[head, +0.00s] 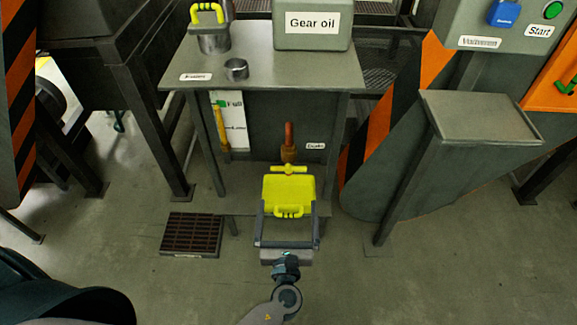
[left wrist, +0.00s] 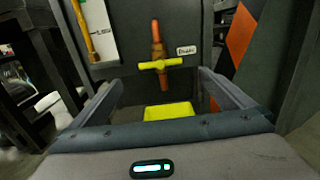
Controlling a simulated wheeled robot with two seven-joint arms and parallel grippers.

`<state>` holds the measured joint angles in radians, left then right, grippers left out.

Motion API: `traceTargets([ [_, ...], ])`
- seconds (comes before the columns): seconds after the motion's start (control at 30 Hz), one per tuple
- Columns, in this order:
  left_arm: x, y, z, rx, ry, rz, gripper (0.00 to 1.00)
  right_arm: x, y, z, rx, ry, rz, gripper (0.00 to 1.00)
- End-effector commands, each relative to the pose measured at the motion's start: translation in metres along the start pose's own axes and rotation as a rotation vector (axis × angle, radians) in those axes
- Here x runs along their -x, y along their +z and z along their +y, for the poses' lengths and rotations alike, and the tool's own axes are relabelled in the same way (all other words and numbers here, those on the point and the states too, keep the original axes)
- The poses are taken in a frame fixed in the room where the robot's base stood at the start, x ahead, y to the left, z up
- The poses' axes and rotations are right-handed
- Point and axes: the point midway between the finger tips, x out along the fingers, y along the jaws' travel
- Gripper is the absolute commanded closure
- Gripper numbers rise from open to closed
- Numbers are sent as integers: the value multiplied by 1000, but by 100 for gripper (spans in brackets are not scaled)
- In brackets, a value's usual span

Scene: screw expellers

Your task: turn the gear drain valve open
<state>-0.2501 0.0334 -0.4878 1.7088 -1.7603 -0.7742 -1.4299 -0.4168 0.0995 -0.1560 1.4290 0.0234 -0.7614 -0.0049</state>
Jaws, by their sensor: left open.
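The gear drain valve has a yellow T-shaped handle (head: 289,169) under an orange-brown pipe (head: 289,145), on the front of the grey cabinet beside a small label. In the left wrist view the handle (left wrist: 160,64) lies crosswise, just beyond the fingertips. A yellow container (head: 288,188) with a handle sits below the valve; its top (left wrist: 168,110) shows between the fingers in the left wrist view. My left gripper (head: 287,208) is open and empty, its fingers pointing at the cabinet with the valve ahead of them. My right gripper is not in view.
A level gauge (head: 232,120) is left of the valve. A floor grate (head: 192,234) lies left; a grey stand (head: 480,117) is right.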

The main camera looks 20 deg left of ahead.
Motion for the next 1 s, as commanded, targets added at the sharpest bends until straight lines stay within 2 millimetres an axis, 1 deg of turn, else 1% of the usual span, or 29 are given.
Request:
traceTargets([
  [0.03, -8, 2, 0, -1, 1, -3, 0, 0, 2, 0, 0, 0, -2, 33],
  [0.17, -30, 2, 0, -1, 2, -2, 0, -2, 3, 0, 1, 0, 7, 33],
  [0.5, -91, 2, 0, -1, 1, -2, 0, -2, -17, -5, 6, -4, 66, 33],
  [0.6, -109, 1, 0, -1, 1, -1, 0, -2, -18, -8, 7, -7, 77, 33],
  [0.7, -124, 1, 1, -1, 2, -1, 0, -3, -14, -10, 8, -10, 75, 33],
  [0.8, -137, 0, 0, -1, 1, 0, 0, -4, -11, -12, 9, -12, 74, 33],
  [1.0, -150, 0, 0, 0, 1, 0, 0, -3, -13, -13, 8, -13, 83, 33],
])
